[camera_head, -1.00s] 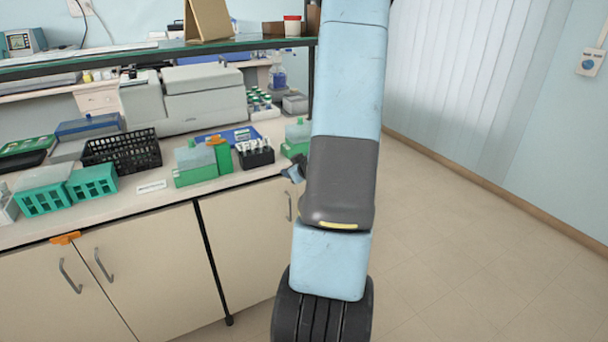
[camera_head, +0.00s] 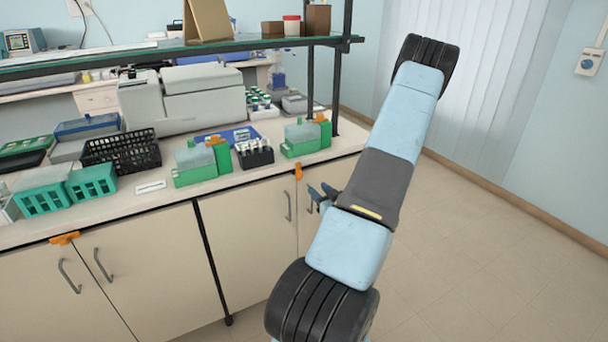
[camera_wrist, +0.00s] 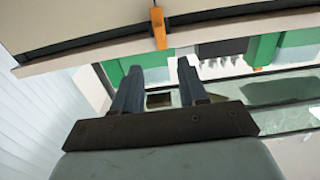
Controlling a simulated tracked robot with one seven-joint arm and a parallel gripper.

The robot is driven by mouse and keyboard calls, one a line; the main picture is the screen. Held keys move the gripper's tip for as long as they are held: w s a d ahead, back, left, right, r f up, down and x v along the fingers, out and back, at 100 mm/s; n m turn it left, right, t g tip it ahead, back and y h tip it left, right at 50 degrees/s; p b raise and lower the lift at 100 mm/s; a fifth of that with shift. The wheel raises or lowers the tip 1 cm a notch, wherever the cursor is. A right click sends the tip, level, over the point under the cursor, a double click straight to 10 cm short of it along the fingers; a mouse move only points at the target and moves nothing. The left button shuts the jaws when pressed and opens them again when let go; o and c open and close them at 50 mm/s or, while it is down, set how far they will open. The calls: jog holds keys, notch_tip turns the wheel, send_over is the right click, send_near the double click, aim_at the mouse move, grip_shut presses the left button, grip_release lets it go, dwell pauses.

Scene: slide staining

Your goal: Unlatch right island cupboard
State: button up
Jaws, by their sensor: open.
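The right island cupboard (camera_head: 250,235) has pale doors under the counter, with a grey handle (camera_head: 288,206) in view. An orange latch (camera_head: 299,171) sits at the top of its door seam, just below the counter edge. My gripper (camera_head: 322,192) is just right of and below the latch in the head view, apart from it, partly hidden by my arm. In the wrist view the latch (camera_wrist: 158,28) lies beyond the fingertips, roughly centred between them. My gripper (camera_wrist: 160,66) is open and empty. The right door is partly covered by my gripper and arm.
A second orange latch (camera_head: 65,238) is on the left cupboard. Green staining boxes (camera_head: 301,140) and a black vial rack (camera_head: 255,153) stand near the counter edge (camera_head: 345,152). A dark shelf post (camera_head: 336,95) rises behind. The floor (camera_head: 480,240) to the right is clear.

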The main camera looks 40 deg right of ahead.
aim_at(302, 173)
jog(key=x, duration=1.2)
jog(key=shift+w+d, duration=0.1)
